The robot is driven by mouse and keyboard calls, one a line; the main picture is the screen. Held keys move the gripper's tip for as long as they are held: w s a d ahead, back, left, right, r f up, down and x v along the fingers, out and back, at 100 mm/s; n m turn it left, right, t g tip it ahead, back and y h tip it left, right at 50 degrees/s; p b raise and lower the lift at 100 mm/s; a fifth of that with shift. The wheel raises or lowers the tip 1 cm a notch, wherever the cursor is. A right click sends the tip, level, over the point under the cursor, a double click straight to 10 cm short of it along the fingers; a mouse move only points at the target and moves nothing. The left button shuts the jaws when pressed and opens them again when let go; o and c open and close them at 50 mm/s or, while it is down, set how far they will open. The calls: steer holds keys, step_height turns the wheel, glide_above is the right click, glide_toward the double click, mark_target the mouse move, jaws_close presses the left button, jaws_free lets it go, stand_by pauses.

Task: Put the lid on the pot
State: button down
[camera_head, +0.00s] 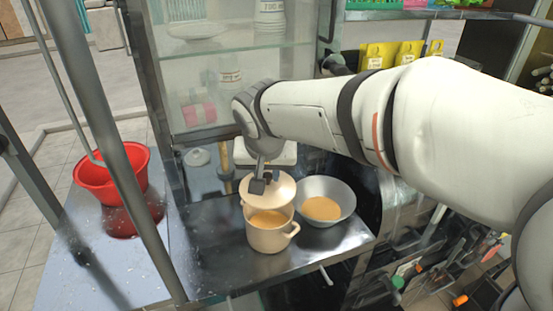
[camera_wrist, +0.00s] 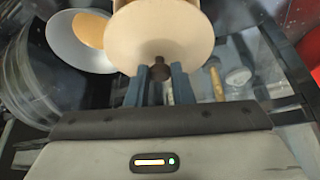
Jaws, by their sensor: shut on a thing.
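The cream pot (camera_head: 268,236) stands upright on the metal counter, with yellowish liquid inside and a handle on its right. The round cream lid (camera_head: 280,188) is above the back of the pot's mouth, tilted, and leaves the front of the opening uncovered. I cannot tell whether lid and rim touch. My gripper (camera_head: 258,186) is shut on the lid's dark knob. In the wrist view the lid (camera_wrist: 160,35) spreads beyond my gripper (camera_wrist: 160,76), whose two fingers are around the knob; the lid hides most of the pot there.
A metal bowl (camera_head: 337,190) of similar liquid stands close to the pot's right; it also shows in the wrist view (camera_wrist: 62,46). A red basin (camera_head: 103,180) stands at the left. A glass cabinet (camera_head: 240,60) rises behind. The counter (camera_head: 220,250) is clear at the front left.

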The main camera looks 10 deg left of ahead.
mark_target(268, 190)
steer(key=shift+f+b, duration=1.6)
steer(key=shift+f, duration=1.1)
steer(key=shift+s, duration=0.15)
steer(key=shift+f+b, duration=0.45)
steer(key=shift+b, duration=0.4)
steer(key=c, duration=1.5)
jaws_free()
steer(key=shift+c, duration=0.2)
steer(key=shift+p+v, duration=2.7)
steer(key=shift+v, duration=2.9)
steer(key=shift+f, duration=0.1)
